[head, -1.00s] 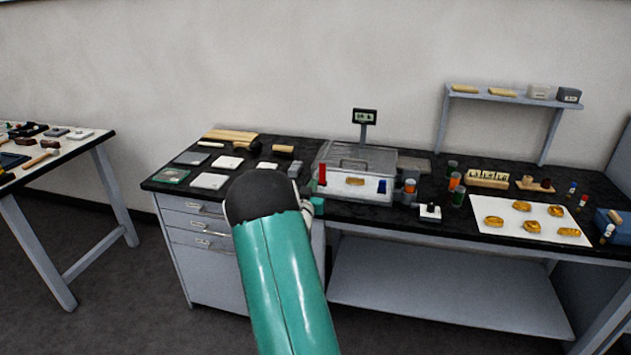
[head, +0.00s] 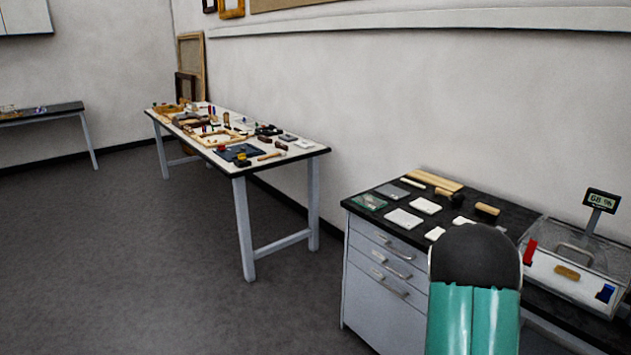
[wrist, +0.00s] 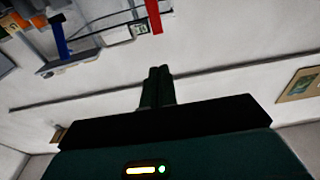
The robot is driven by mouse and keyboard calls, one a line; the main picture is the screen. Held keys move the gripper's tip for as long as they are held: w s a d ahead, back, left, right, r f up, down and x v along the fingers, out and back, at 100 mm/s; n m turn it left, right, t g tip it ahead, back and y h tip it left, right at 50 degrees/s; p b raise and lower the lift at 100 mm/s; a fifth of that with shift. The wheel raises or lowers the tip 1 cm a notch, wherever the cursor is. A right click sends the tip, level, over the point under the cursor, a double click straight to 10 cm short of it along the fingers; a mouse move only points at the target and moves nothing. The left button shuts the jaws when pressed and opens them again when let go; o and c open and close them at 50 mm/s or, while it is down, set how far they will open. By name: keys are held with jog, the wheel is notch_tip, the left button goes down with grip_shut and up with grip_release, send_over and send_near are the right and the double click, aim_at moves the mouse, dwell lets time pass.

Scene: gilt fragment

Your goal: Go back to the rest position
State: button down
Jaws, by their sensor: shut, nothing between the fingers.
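My gripper (wrist: 160,80) shows in the wrist view with its two dark green fingers pressed together and nothing between them. The wrist view is tilted and shows mostly bare wall beyond the fingers. In the head view my own green and black arm rises at the lower right, and its end hides part of the workbench; the gripper itself is not visible there. The workbench (head: 385,228) with drawers stands right of centre. On it, at the right edge, is a clear box (head: 575,285) with a red and a blue piece on its front.
A display (head: 601,200) reading 68 % stands behind the box. A long table (head: 313,152) covered with tools and frames stands against the wall at centre left, and another table (head: 50,114) is far left. The grey floor (head: 120,260) at left is clear.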

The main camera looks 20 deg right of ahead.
jog(key=w+a+r+n+t+y, duration=0.1)
jog(key=a+r+n+y, duration=0.3)
jog(key=a, duration=0.7)
jog(key=w+a+r+n+t+y, duration=0.1)
jog(key=w+a+r+y, duration=0.3)
jog(key=a, duration=0.7)
jog(key=s+a+r+n+t+y, duration=0.1)
jog(key=a+r+n+y, duration=0.1)
jog(key=a+y, duration=0.65)
jog(key=s+a+n+g+y, duration=0.1)
jog(key=s+a+n+g, duration=0.4)
jog(key=s+a, duration=1.5)
jog(key=s+n, duration=0.1)
jog(key=s, duration=0.2)
jog(key=shift+a+r, duration=0.15)
jog(key=shift+a, duration=0.1)
jog(key=shift+d, duration=0.1)
